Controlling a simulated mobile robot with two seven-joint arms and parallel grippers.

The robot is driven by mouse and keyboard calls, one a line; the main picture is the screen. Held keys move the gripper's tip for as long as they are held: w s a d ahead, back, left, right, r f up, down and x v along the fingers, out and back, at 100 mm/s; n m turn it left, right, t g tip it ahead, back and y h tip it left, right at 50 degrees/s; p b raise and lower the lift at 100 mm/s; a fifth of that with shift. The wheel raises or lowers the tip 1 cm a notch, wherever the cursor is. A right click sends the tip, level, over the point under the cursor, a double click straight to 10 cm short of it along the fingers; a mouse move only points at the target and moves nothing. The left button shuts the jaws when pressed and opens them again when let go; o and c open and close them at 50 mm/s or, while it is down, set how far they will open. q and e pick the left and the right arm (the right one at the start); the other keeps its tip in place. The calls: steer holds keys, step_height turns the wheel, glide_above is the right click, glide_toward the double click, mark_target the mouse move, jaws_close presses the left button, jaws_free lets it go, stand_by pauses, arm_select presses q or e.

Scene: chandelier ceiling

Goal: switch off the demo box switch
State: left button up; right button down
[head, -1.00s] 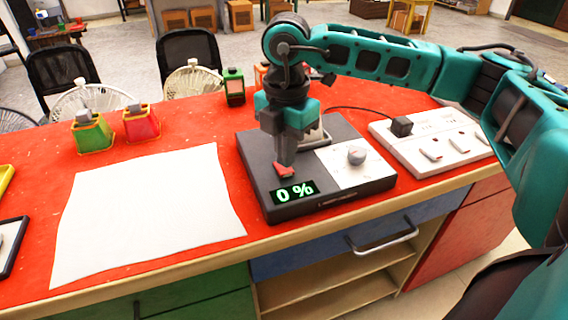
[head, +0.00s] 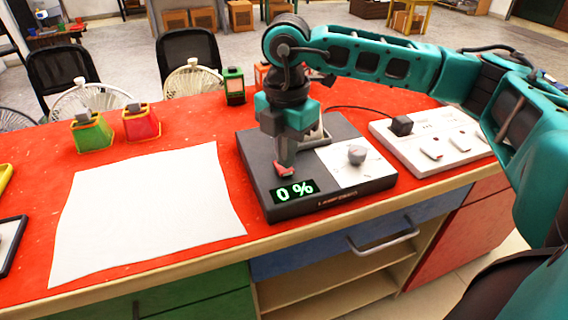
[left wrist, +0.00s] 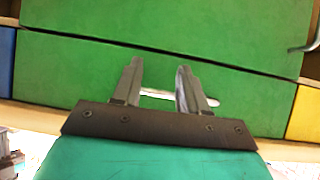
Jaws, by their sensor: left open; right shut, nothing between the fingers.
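The demo box (head: 350,196) is a dark grey box on the red table, with a white panel, a grey knob (head: 357,155) and a green display (head: 294,191) reading 0 %. A red switch (head: 285,171) sits on its top, just above the display. My right gripper (head: 284,162) is shut, pointing down with its tips at the red switch and partly covering it; I cannot tell whether they touch. My left gripper (left wrist: 160,85) shows only in the left wrist view, open and empty in front of green drawer fronts.
A white power strip (head: 430,140) with a black plug (head: 401,126) lies right of the box. A white sheet (head: 150,215) covers the table at left. Green and red containers (head: 92,132) stand behind it. A blue drawer (head: 330,246) with a handle is below the table edge.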

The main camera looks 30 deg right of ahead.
steer(key=shift+f+b, duration=0.5)
steer(key=shift+f, duration=0.25)
steer(key=shift+s, duration=0.1)
steer(key=shift+r+p, duration=2.6)
steer(key=shift+r, duration=0.9)
